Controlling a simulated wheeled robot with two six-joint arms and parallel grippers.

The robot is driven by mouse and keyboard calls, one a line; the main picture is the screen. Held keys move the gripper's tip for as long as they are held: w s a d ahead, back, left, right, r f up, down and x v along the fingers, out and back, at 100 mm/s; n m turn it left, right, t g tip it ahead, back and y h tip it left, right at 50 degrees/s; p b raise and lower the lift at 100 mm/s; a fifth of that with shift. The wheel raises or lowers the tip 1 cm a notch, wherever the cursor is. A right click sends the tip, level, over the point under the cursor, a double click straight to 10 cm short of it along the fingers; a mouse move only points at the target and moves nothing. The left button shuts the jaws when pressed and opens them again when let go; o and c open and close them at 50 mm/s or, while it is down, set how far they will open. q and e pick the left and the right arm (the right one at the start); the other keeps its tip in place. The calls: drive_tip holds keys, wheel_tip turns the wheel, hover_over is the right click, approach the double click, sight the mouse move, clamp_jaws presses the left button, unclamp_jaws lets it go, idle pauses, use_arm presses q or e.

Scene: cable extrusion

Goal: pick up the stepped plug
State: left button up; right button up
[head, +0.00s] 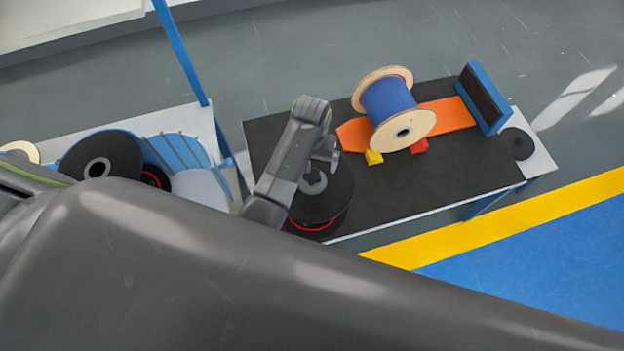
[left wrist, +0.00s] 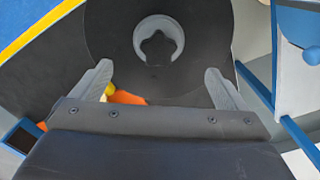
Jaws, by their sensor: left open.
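My left gripper (head: 326,158) is open in the head view, above the black round drum (head: 330,208) at the left end of the dark table. On the drum's top sits a grey ring with a dark lobed knob (head: 313,181), which appears to be the stepped plug. In the left wrist view the knob (left wrist: 158,48) stands in its ring, just beyond and between the open fingers (left wrist: 158,72). Nothing is held between the fingers. I cannot tell how high they are above the drum. My right gripper is not in view.
A blue-wound wooden spool (head: 388,100) lies on an orange board (head: 452,113) with yellow and red wedges. A blue-framed block (head: 483,98) and a small dark disc (head: 517,144) are at the right. Another black reel (head: 100,155) stands left. My grey arm hides the foreground.

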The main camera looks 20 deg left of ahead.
sight(312, 174)
use_arm(q)
drive_tip(key=shift+d+f, duration=0.1)
drive_tip(key=shift+f, duration=4.25)
drive_tip(key=shift+c, duration=0.2)
drive_tip(key=c, duration=1.2)
drive_tip(key=shift+r, duration=0.25)
